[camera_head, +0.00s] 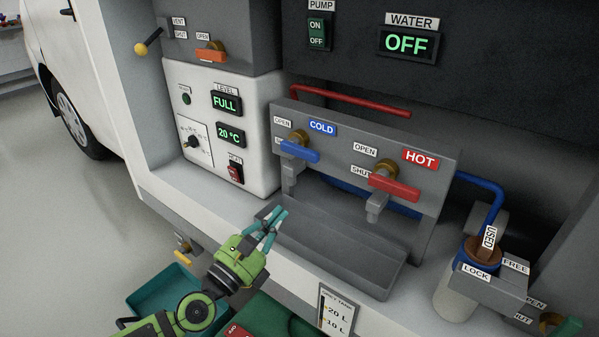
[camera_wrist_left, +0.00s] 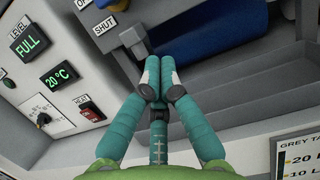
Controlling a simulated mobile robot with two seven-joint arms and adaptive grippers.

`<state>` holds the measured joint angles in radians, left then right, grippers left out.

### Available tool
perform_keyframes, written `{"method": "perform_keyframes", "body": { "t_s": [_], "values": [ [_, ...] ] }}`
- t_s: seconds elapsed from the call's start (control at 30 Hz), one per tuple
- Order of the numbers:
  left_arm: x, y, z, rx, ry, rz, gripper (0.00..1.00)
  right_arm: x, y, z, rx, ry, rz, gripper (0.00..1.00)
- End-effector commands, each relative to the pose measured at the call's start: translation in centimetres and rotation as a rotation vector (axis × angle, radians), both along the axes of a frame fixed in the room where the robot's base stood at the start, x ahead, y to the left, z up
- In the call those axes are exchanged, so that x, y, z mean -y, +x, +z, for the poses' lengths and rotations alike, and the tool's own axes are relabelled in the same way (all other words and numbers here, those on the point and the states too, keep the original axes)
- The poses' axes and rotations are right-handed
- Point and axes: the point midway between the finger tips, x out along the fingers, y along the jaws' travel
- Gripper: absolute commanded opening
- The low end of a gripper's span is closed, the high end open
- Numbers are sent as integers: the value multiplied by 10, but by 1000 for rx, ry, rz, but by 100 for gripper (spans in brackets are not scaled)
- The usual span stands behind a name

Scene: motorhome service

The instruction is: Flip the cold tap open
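The cold tap's blue lever (camera_head: 300,151) is on the grey tap panel, under the blue COLD sign (camera_head: 322,128). It lies sideways, with its left end by the lower, partly hidden label below OPEN. My left gripper (camera_head: 277,213) is in front of and below the tap, apart from it, over the edge by the grey sink. Its teal fingers look empty, and in the left wrist view their tips (camera_wrist_left: 160,78) meet. That view shows a SHUT label (camera_wrist_left: 104,28) and a blurred blue shape at the top; I cannot tell if this is the lever. My right gripper is not in view.
The hot tap's red lever (camera_head: 394,187) is to the right on the same panel. The white control box (camera_head: 212,110) stands to the left. The grey sink (camera_head: 335,250) is empty. A capped canister (camera_head: 458,295) with a blue hose stands at the right.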

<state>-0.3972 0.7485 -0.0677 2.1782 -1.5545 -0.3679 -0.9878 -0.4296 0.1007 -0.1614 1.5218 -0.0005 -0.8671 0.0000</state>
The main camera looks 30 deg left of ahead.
Motion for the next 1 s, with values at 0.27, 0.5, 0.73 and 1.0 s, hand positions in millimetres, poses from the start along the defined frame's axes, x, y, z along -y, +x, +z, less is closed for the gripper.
{"method": "perform_keyframes", "body": {
  "t_s": [0.27,0.5,0.73,1.0],
  "values": [
    [6,46,17,4,-3,1,0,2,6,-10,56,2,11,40],
    [12,82,29,1,-2,-1,0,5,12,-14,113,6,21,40],
    [11,80,50,0,0,-1,0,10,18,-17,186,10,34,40],
    [11,80,61,0,-1,0,0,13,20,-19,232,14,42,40]
  ]
}}
